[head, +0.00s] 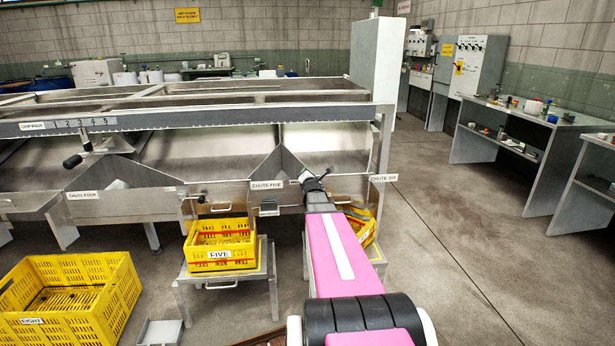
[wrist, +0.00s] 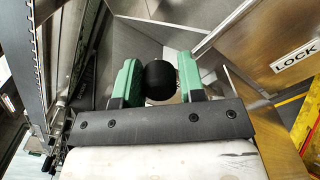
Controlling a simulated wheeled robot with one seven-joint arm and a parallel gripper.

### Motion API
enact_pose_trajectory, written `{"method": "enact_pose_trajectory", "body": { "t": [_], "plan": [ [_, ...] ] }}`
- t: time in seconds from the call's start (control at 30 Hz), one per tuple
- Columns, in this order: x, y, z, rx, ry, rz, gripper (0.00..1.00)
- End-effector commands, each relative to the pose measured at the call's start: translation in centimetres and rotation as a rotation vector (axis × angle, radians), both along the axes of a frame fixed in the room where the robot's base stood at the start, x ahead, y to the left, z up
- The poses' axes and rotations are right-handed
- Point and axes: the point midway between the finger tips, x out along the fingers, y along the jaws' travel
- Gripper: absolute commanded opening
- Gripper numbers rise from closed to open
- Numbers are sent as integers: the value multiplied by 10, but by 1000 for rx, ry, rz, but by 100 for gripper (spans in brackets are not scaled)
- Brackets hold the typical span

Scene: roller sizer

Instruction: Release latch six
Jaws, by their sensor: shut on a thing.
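My gripper (wrist: 160,80) has green fingers on either side of a round black knob (wrist: 160,82) and is shut on it in the wrist view. I take the knob to be the handle of latch six; its stem is hidden. A "LOCK" label (wrist: 296,62) is on the metal panel to the right of the knob. In the head view my pink arm reaches forward to the machine front, left of the "CHUTE SIX" label (head: 384,178). There the wrist hides the knob and most of the latch.
A yellow crate FIVE (head: 221,245) stands on a stand below the "CHUTE FIVE" label (head: 267,185). Another yellow crate (head: 362,228) is partly behind my arm. Crate EIGHT (head: 110,290) is at the lower left. The floor to the right is open before the workbenches (head: 520,135).

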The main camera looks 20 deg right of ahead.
Motion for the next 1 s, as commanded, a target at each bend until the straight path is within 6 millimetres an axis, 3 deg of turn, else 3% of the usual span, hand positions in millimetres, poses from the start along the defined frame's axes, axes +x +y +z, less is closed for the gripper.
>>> {"method": "enact_pose_trajectory", "body": {
  "t": [0.27,0.3,0.37,1.0],
  "plan": [
    [3,7,-2,-3,3,9,0],
    [3,7,-2,-3,3,9,40],
    [3,7,-2,-3,4,10,58],
    [0,4,-3,0,8,3,58]
  ]
}}
